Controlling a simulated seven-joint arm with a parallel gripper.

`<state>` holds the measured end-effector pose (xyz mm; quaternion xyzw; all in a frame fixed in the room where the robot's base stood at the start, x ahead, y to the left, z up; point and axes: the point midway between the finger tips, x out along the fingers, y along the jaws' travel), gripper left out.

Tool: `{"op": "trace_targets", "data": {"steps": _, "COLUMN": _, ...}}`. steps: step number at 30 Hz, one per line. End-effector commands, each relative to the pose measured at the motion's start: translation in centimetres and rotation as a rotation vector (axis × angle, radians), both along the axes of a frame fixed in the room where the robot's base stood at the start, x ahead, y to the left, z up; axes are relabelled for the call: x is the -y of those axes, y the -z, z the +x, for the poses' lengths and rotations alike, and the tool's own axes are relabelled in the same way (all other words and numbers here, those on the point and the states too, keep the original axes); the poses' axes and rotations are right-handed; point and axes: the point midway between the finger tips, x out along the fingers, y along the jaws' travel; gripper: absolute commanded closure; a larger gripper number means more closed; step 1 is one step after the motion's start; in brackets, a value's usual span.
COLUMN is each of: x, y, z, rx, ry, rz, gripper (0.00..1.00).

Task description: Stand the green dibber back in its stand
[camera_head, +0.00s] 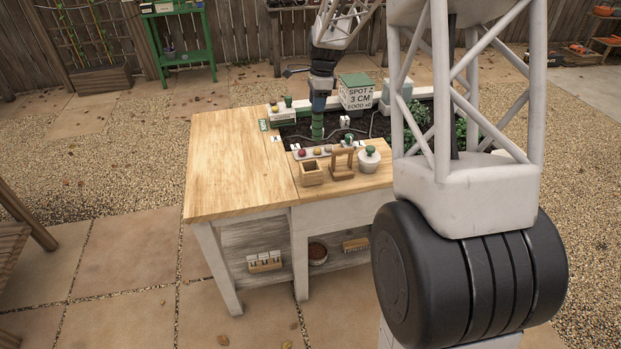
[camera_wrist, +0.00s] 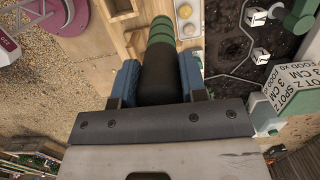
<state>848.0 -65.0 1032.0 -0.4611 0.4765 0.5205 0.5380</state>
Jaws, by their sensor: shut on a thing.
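The green dibber (camera_head: 317,126) hangs roughly upright below my gripper (camera_head: 319,100), over the front left part of the dark soil bed. In the wrist view the dibber (camera_wrist: 160,32) has green bands and a black upper part between the blue fingers of my gripper (camera_wrist: 158,80), which is shut on it. Its tip is hard to make out, so I cannot tell whether it touches the soil. A small wooden frame (camera_head: 334,162), which looks like the stand, is on the bench's front ledge, right of and nearer than the dibber. The dibber is apart from it.
A wooden box (camera_head: 312,174) stands left of the frame, and a white pot with a green ball-shaped top (camera_head: 369,160) right of it. A tray with coloured balls (camera_head: 304,152) lies behind. A lettered box (camera_head: 356,95) stands behind the soil. The left bench top (camera_head: 232,165) is clear.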

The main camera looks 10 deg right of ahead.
Motion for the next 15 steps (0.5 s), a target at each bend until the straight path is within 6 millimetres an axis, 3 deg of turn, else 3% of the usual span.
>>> {"op": "trace_targets", "data": {"steps": 6, "x": -2.4, "y": -0.8, "z": -4.0, "rx": 0.000, "ry": -0.018, "rz": 0.000, "gripper": 0.91}}
{"op": "trace_targets", "data": {"steps": 15, "x": -4.0, "y": -1.1, "z": -7.3, "rx": 0.001, "ry": -0.031, "rz": 0.000, "gripper": 0.91}}
